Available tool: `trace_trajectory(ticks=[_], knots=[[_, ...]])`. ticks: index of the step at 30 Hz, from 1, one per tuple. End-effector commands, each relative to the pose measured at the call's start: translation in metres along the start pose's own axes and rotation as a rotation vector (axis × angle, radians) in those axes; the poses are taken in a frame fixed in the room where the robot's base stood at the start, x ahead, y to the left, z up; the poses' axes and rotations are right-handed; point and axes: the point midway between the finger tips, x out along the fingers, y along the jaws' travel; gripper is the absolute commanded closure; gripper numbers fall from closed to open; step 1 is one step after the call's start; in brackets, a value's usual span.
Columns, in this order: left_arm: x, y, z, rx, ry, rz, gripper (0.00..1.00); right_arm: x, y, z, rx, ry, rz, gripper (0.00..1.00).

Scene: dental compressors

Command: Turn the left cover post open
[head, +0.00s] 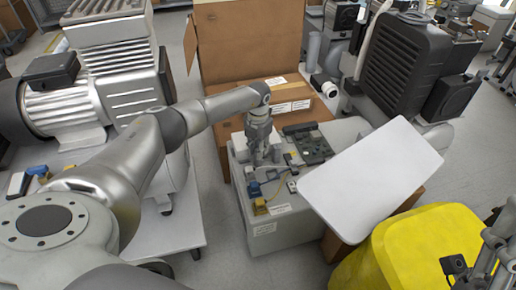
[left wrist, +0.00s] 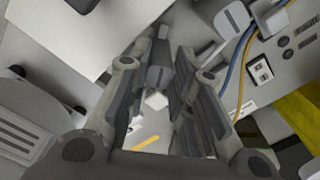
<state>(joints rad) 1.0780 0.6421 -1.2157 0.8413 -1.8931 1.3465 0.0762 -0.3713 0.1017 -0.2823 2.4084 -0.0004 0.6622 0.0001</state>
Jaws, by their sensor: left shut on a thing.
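My left gripper (head: 262,158) reaches down onto the open-topped grey control unit (head: 272,238). In the left wrist view its two fingers (left wrist: 171,72) stand either side of a dark grey post (left wrist: 160,78) and are shut on it. I take this for the left cover post; in the head view the gripper hides it. A second grey knob with a slot in its end (left wrist: 232,20) shows to the right in the left wrist view, apart from the fingers. My right gripper (head: 474,266) shows only partly at the lower right of the head view; its jaws are unclear.
A white panel (head: 372,178) slants beside the unit on the right. An open cardboard box (head: 250,42) stands behind, a yellow bin (head: 425,245) at the front right.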

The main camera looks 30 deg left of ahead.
Motion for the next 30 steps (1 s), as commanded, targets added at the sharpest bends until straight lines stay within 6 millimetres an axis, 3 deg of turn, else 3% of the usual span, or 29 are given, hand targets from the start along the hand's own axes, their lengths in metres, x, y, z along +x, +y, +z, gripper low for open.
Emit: trace_trajectory(ticks=[14, 15, 20, 30], knots=[[0.0000, -0.0002, -0.0001, 0.017, 0.000, 0.000, 1.00, 0.0001, 0.0000, -0.0008, 0.000, 0.003, 0.000, 0.60], [0.0000, -0.0002, -0.0001, 0.017, 0.000, 0.000, 0.78, 0.0001, 0.0000, -0.0007, 0.000, 0.003, 0.000, 0.60], [0.0000, -0.0002, 0.0000, 0.016, 0.000, 0.000, 0.57, 0.0000, 0.0000, -0.0007, 0.000, 0.003, 0.000, 0.60], [-0.0020, 0.0001, 0.0002, 0.016, -0.001, 0.000, 0.57, -0.0014, -0.0003, 0.0016, 0.002, -0.005, 0.000, 0.60]])
